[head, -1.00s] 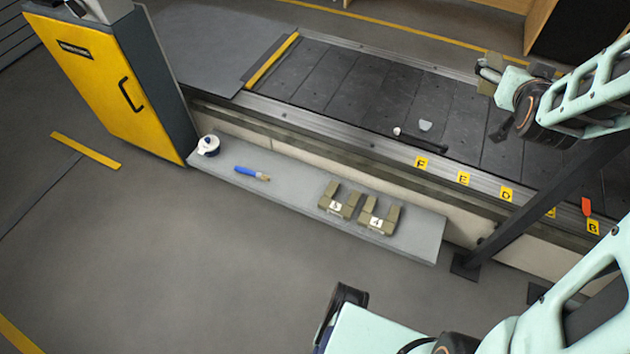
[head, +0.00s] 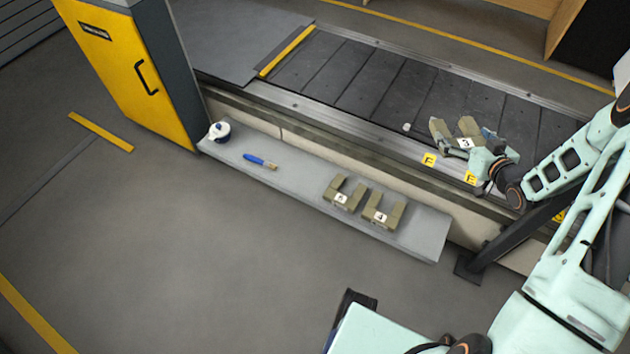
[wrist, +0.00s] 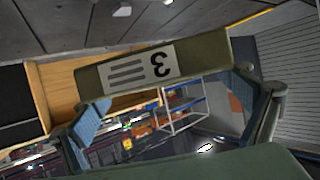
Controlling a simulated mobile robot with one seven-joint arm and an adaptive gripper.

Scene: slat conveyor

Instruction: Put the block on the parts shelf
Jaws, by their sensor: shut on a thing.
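The block (head: 466,129) is a khaki, U-shaped piece with a white label marked 3. My gripper (head: 459,150) is shut on it and holds it over the near side of the slat conveyor. In the wrist view the block (wrist: 205,57) lies across the top, between the fingers of my gripper (wrist: 175,108), with its label upside down. The parts shelf (head: 305,187) is a long grey ledge, low along the conveyor's near side, left of and below my gripper. Two similar khaki blocks stand on its right half: one (head: 342,190) with a label too small to read surely, and one (head: 384,208) marked 4.
A white and dark blue roll (head: 219,131) and a blue-handled brush (head: 260,161) lie on the shelf's left part. The shelf's right end is bare. A dark slanting post (head: 500,243) stands right of it. A small white piece (head: 407,127) is on the conveyor (head: 365,85).

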